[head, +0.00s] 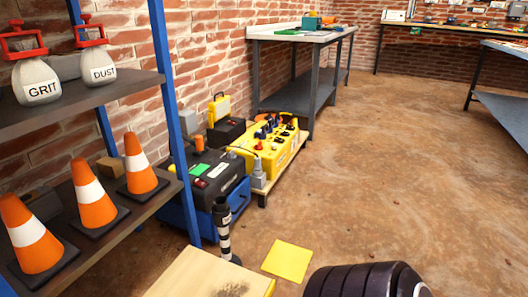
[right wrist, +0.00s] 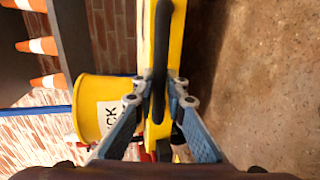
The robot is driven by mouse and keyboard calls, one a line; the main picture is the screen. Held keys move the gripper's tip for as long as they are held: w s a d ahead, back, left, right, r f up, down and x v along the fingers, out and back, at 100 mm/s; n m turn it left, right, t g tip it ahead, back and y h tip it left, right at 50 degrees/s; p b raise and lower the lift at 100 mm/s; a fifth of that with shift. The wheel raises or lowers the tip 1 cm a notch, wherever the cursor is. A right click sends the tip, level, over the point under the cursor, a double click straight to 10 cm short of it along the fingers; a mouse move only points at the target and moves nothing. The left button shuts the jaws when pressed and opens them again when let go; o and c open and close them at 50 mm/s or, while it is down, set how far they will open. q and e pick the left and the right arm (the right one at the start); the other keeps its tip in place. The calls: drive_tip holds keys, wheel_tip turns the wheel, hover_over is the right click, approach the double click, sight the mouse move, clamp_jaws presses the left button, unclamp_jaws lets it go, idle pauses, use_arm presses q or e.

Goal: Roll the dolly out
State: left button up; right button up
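A pale wooden platform with a yellow edge (head: 205,275), which looks like the dolly, shows at the bottom of the head view, cut off by the frame. A dark smudge marks its top. In the right wrist view its yellow side (right wrist: 163,20) carries a long black handle (right wrist: 160,45). My right gripper (right wrist: 160,88) has its fingers close on both sides of this handle and appears shut on it. The dolly's wheels are hidden. My left gripper is not in view.
A yellow bucket (right wrist: 92,105) is beside the handle in the wrist view. A shelf (head: 120,98) with orange cones (head: 92,205) stands left. A black-and-white post (head: 223,235), black case (head: 212,180) and yellow box (head: 270,150) line the wall. A yellow square (head: 288,260) lies on otherwise open floor.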

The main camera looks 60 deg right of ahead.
drive_tip(key=o, duration=0.3)
drive_tip(key=shift+o, duration=0.2)
drive_tip(key=v, duration=1.2)
